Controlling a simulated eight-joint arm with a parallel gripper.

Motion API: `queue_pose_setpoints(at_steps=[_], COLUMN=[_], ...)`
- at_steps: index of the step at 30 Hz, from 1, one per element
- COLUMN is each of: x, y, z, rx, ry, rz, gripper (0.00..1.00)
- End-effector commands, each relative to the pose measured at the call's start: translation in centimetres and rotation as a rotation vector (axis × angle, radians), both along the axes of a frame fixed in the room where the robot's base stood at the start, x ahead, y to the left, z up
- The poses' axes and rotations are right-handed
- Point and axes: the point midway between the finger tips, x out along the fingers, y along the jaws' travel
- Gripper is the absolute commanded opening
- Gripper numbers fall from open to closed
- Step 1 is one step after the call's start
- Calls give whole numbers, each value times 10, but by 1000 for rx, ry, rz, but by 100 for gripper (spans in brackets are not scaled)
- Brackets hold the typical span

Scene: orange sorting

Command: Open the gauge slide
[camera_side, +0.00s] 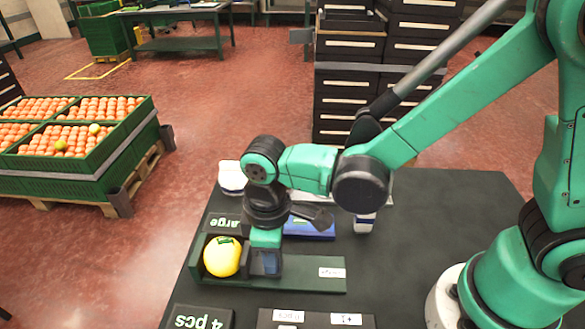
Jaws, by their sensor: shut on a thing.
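The gauge (312,278) is a dark green, long fixture lying on the black table, with a raised end wall at its left and a small white label near its right end. A yellow fruit (221,260) with a green mark on top sits in its left end. The gauge slide (266,263) looks like a dark block just right of the fruit. My gripper (265,256) points down over this block and is shut on it. The fingertips are partly hidden, and I cannot tell whether the slide touches the fruit.
Behind the gauge are a blue tray (308,226) and a white item (232,177). In front are a "4 pcs" panel (203,317) and a labelled dark strip (315,319). The table (415,240) is clear at right. Green crates of oranges (105,162) stand on a pallet at left.

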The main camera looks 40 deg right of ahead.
Motion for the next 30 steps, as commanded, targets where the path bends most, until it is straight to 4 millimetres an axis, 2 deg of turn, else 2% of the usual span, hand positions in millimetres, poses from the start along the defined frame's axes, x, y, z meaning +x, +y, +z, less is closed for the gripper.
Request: queue_pose_setpoints(at_steps=[19,27,30], x=[-1,-31,-37], y=[-2,-31,-37], z=[0,1,0], rx=[-1,-2,-2], ry=[0,1,1], rz=[-1,-3,-2], gripper=[0,0,0])
